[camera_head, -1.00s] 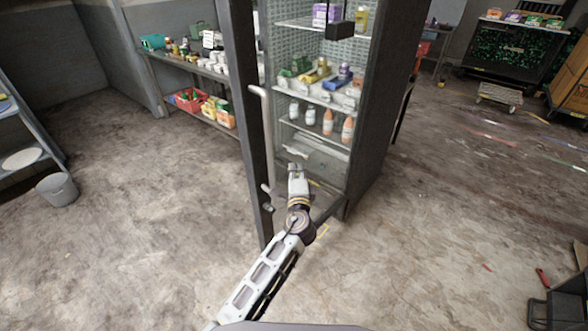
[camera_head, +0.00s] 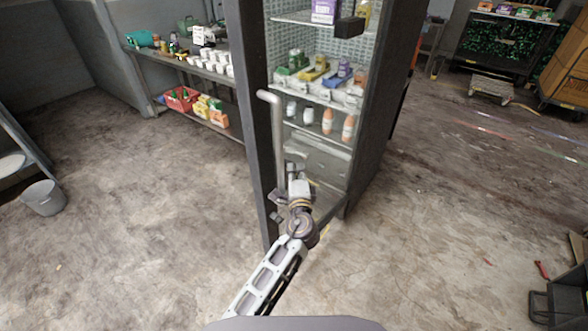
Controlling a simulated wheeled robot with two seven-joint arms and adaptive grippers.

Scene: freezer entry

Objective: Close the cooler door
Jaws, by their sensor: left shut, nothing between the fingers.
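The cooler (camera_head: 375,125) is a tall dark cabinet with stocked shelves at the centre of the head view. Its dark-framed door (camera_head: 250,120) stands open, its free edge reaching towards me and to the left of the cabinet. A long pale bar handle (camera_head: 277,135) runs upright on the door. My left gripper (camera_head: 292,170) is shut and empty, close beside the lower part of the handle; I cannot tell whether it touches it. It hides part of the lower door and shelf. My right gripper is not in view.
A shelf table (camera_head: 185,65) with cups and a red crate (camera_head: 182,99) stands behind left. A grey bucket (camera_head: 43,197) is at far left. A low trolley (camera_head: 491,86) stands at back right. The concrete floor around the cooler is mostly clear.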

